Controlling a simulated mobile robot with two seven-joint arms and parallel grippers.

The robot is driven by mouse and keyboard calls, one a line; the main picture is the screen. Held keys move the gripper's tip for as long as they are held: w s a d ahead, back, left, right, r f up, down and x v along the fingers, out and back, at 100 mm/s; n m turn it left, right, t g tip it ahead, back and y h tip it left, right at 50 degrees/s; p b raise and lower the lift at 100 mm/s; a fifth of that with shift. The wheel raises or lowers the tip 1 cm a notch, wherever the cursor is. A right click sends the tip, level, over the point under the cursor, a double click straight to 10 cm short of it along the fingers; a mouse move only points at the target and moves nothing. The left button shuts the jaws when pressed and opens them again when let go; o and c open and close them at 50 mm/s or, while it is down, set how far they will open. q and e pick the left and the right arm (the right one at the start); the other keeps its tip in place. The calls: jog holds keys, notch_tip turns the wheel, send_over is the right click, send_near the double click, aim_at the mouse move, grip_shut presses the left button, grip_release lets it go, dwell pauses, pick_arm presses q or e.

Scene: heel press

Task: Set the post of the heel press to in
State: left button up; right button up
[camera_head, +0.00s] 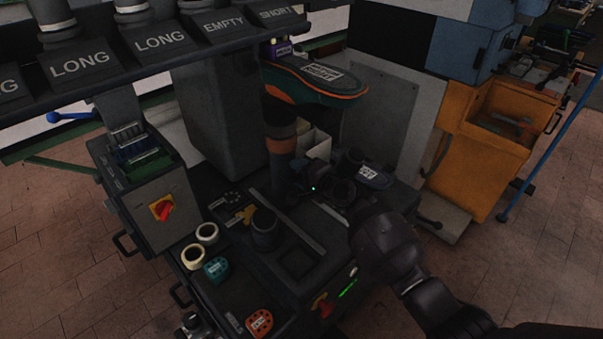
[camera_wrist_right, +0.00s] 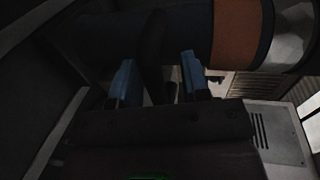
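The heel press's post (camera_head: 281,150) is a dark upright column with an orange-brown band, under a dark green shoe (camera_head: 318,82) with an orange sole edge. In the right wrist view the post (camera_wrist_right: 180,35) lies across the top, its orange band (camera_wrist_right: 236,32) to the right. My right gripper (camera_head: 312,186) is close beside the post's lower part. In its wrist view its two blue fingertips (camera_wrist_right: 158,78) stand apart, with a dark bar (camera_wrist_right: 154,55) between them and a gap visible beside it. Whether a finger touches the bar is unclear. My left gripper is not in view.
A rack labelled LONG, EMPTY and SHORT (camera_head: 160,40) overhangs the back left. A red-yellow switch (camera_head: 161,208) is on the left cabinet. Rolls (camera_head: 207,233), a dark cup (camera_head: 264,229) and an orange-red item (camera_head: 259,323) sit on the press table. An orange cabinet (camera_head: 480,150) stands right.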

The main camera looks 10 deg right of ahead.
jog(key=shift+s+d, duration=0.15)
jog(key=shift+s+d+r, duration=0.15)
jog(key=shift+s+d, duration=0.2)
jog(key=shift+s, duration=0.05)
jog(key=p+v, duration=0.2)
jog(key=v, duration=0.7)
jog(key=shift+s, duration=0.3)
jog(key=shift+d, duration=0.15)
jog(key=s+d+f+n+h, duration=0.3)
jog(key=s+d+f, duration=0.1)
jog(key=s, duration=0.6)
jog(key=s+d+f+n+h, duration=0.3)
jog(key=s+d+f+n, duration=0.1)
jog(key=s, duration=0.7)
jog(key=s+d+f+n+g+h, duration=0.1)
jog(key=s+d+f+n+h, duration=0.2)
jog(key=s+d+f, duration=0.3)
jog(key=s+d+n, duration=0.1)
jog(key=s, duration=0.4)
jog(key=shift+h, duration=0.4)
